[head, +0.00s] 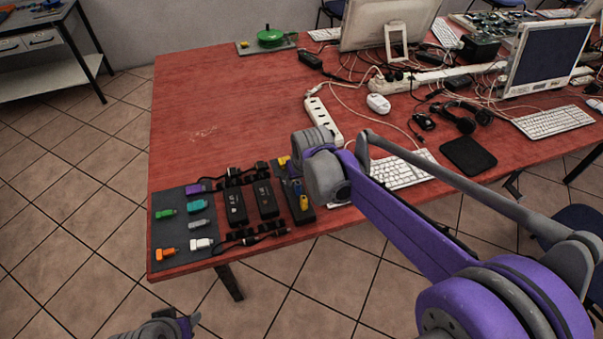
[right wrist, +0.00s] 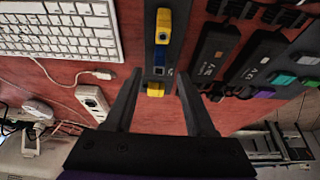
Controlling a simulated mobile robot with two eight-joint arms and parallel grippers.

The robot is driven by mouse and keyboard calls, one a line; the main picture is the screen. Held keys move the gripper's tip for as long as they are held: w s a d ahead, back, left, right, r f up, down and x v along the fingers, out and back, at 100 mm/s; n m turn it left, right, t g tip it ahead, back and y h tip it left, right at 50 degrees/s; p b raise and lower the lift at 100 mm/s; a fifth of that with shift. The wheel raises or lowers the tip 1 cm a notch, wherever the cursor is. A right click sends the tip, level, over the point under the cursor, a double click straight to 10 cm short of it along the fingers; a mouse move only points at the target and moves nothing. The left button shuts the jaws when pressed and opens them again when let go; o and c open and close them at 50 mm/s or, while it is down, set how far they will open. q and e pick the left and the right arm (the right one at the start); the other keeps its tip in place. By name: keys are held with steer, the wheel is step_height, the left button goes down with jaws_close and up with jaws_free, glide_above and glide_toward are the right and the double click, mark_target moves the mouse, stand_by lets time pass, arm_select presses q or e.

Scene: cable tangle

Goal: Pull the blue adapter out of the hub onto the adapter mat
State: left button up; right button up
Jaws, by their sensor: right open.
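The blue adapter (right wrist: 158,58) sits in the dark hub (head: 302,213), between two yellow adapters, in the right wrist view. My right gripper (right wrist: 160,72) is open and empty. Its two fingers stand apart on either side of the hub's line, near the blue adapter and the nearer yellow adapter (right wrist: 155,90). I cannot tell its exact height above them. In the head view my right wrist partly covers the hub. The dark adapter mat (head: 179,233) lies at the table's left front corner. Part of my left arm shows at the bottom left; its fingers are unclear.
The mat holds several adapters, including green (head: 165,213), orange (head: 165,253) and white (head: 201,244). Two black power bricks (head: 236,207) and dark cables lie between mat and hub. A keyboard (head: 395,172) and a white power strip (head: 323,119) are nearby. The table's back left is mostly clear.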

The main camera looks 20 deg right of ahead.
mark_target(298, 183)
steer(key=x, duration=0.5)
steer(key=shift+d, duration=0.1)
jaws_close()
stand_by(0.5)
